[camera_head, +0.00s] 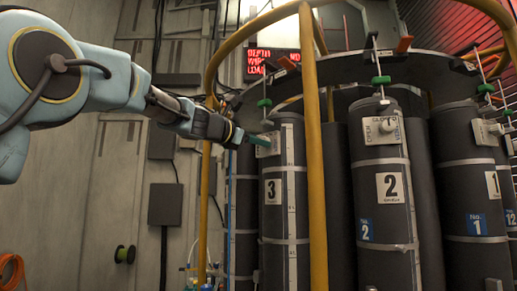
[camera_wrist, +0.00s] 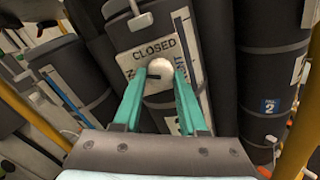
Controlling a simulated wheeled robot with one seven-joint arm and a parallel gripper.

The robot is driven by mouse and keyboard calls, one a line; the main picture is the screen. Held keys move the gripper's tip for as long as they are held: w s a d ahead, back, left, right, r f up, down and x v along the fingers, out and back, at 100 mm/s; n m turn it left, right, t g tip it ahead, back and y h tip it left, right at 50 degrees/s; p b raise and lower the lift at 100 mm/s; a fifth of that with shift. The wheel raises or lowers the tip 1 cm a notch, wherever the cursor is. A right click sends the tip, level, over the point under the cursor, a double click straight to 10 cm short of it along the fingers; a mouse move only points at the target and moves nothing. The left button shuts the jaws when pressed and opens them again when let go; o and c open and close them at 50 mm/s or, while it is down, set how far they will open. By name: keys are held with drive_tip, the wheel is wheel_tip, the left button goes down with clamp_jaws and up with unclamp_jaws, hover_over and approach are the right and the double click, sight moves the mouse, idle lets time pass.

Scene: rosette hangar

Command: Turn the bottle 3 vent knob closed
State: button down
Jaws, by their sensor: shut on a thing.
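Bottle 3 (camera_head: 271,222) is a dark upright cylinder with a white "3" label, left of the yellow post in the head view. Its vent plate (camera_head: 270,145) is near its top, partly hidden by my gripper (camera_head: 257,138). In the wrist view, the pale plate (camera_wrist: 150,31) reads "CLOSED" along its upper part, and the lettering at its sides is partly covered. The round whitish vent knob (camera_wrist: 160,70) sits between the green fingers of my gripper (camera_wrist: 162,76), which is shut on it. The knob's exact pointing direction is hard to tell.
A yellow post (camera_head: 314,170) stands just right of bottle 3, and a curved yellow rail passes overhead. Bottle 2 (camera_head: 385,232) and bottle 1 (camera_head: 472,243) stand to the right. Green valve handles hang above the bottles. The wall side at left is open.

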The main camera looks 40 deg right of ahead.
drive_tip(key=m+b, duration=0.6)
drive_tip(key=m, duration=0.7)
idle(0.5)
drive_tip(key=shift+c, duration=2.2)
unclamp_jaws()
drive_tip(key=shift+r, duration=0.1)
drive_tip(key=shift+b, duration=0.3)
drive_tip(key=s+a+b, duration=0.1)
drive_tip(key=a+b, duration=0.4)
drive_tip(key=a, duration=0.5)
drive_tip(key=shift+a, duration=0.4)
